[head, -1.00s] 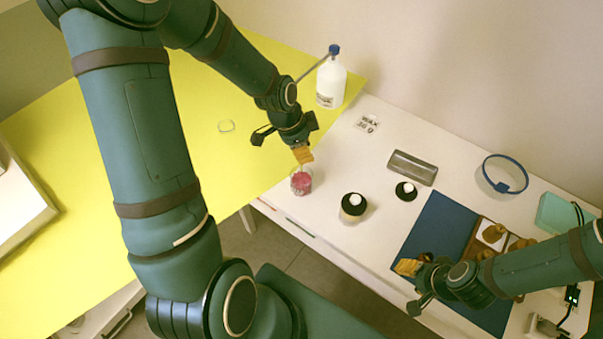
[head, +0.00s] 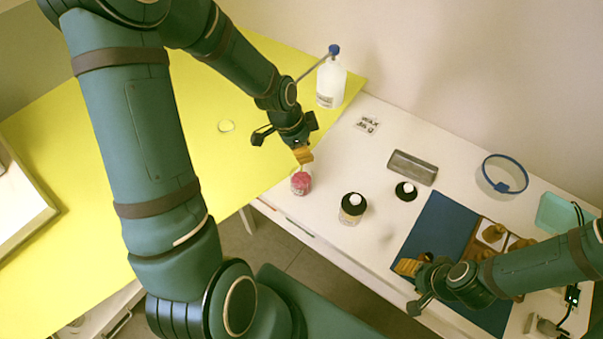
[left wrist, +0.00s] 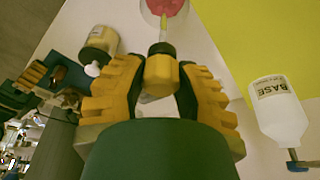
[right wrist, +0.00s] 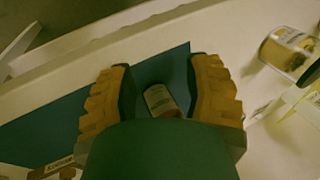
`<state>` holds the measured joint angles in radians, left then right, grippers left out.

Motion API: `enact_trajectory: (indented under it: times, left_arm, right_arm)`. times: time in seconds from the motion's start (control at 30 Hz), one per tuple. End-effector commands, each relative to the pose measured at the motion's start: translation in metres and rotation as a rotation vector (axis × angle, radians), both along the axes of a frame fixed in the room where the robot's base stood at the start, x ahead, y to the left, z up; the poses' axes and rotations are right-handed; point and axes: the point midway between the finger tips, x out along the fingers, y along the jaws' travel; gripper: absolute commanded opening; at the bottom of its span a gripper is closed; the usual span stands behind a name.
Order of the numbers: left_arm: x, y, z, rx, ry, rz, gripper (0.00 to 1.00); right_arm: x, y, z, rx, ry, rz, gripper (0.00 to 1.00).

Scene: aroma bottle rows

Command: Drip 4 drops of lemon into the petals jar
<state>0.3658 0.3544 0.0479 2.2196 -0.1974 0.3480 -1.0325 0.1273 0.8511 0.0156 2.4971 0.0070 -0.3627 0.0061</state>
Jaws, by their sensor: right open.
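The petals jar (head: 300,187), clear with pink contents, stands near the front edge of the white table. It also shows at the top of the left wrist view (left wrist: 166,8). My left gripper (head: 303,157) is above the jar. In the left wrist view it is shut on an amber dropper with a dark collar (left wrist: 160,72), whose thin tip points at the jar. Whether a drop hangs there cannot be told. My right gripper (head: 408,267) is open over the blue mat (head: 437,228). A small labelled bottle (right wrist: 160,99) shows between its fingers; its label is unreadable.
The white BASE bottle (head: 331,84) stands at the back. A brown rack (head: 483,235) is on the mat.

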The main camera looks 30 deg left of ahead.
Motion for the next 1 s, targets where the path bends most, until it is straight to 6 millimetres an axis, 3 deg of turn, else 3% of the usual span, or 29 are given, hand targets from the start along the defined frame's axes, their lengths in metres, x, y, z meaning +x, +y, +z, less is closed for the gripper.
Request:
enact_trajectory:
  times: [0.53,1.0]
  left_arm:
    - [0.000,0.000,0.003,0.000,0.000,0.000,0.25]
    - [0.000,0.000,0.036,0.001,-0.002,0.001,0.25]
  right_arm:
    - [0.000,0.000,0.002,0.000,0.000,0.000,0.49]
    - [0.000,0.000,0.026,0.000,0.000,0.000,0.49]
